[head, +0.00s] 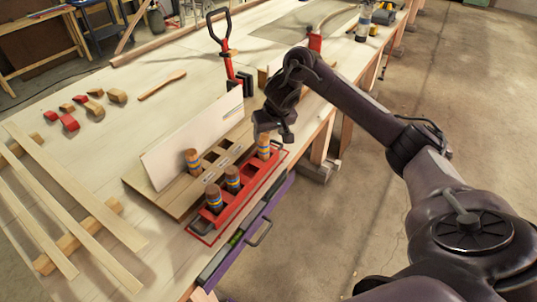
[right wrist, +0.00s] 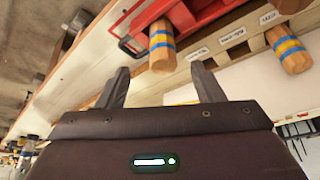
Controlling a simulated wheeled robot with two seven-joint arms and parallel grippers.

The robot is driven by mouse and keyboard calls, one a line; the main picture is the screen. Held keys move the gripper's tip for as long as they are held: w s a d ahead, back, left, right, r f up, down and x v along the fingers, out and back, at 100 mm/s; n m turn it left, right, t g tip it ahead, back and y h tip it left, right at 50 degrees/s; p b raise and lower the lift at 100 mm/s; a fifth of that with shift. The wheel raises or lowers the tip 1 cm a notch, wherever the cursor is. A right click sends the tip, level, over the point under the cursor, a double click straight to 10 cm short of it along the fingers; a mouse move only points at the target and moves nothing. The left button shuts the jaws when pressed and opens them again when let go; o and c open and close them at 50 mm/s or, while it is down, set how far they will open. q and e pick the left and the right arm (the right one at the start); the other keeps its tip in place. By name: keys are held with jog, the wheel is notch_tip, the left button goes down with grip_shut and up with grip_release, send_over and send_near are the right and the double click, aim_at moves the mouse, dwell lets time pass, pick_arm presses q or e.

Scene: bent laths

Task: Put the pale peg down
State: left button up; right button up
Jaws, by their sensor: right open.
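A pale wooden peg with blue and yellow bands (head: 263,147) stands at the far end of the red tray (head: 202,238). My right gripper (head: 273,135) is beside and just above it, open and empty. In the right wrist view this peg (right wrist: 161,45) shows beyond the open fingers (right wrist: 162,84), apart from them. A similar peg (head: 193,161) stands in the wooden rack (head: 172,203), and it also shows in the right wrist view (right wrist: 288,50). Two pegs with darker brown tops (head: 214,200) (head: 232,179) stand at the tray's near end. My left gripper is out of view.
An upright pale board (head: 190,138) stands along the rack. Long laths (head: 75,190) lie across wooden blocks at the left. Red and wooden blocks (head: 70,122) and a black-handled red tool (head: 226,60) are farther back. The bench's front edge is close to the tray.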

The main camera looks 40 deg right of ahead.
aim_at(265, 140)
jog(key=x, duration=0.3)
jog(key=shift+w+f, duration=0.2)
jog(key=shift+w, duration=0.05)
jog(key=x, duration=0.3)
jog(key=shift+a, duration=0.1)
jog(key=shift+w+f, duration=0.15)
jog(key=shift+f, duration=0.05)
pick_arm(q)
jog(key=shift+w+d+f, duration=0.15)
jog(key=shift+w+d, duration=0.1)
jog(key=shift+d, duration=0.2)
pick_arm(e)
jog(key=c, duration=1.2)
jog(key=shift+r, duration=0.1)
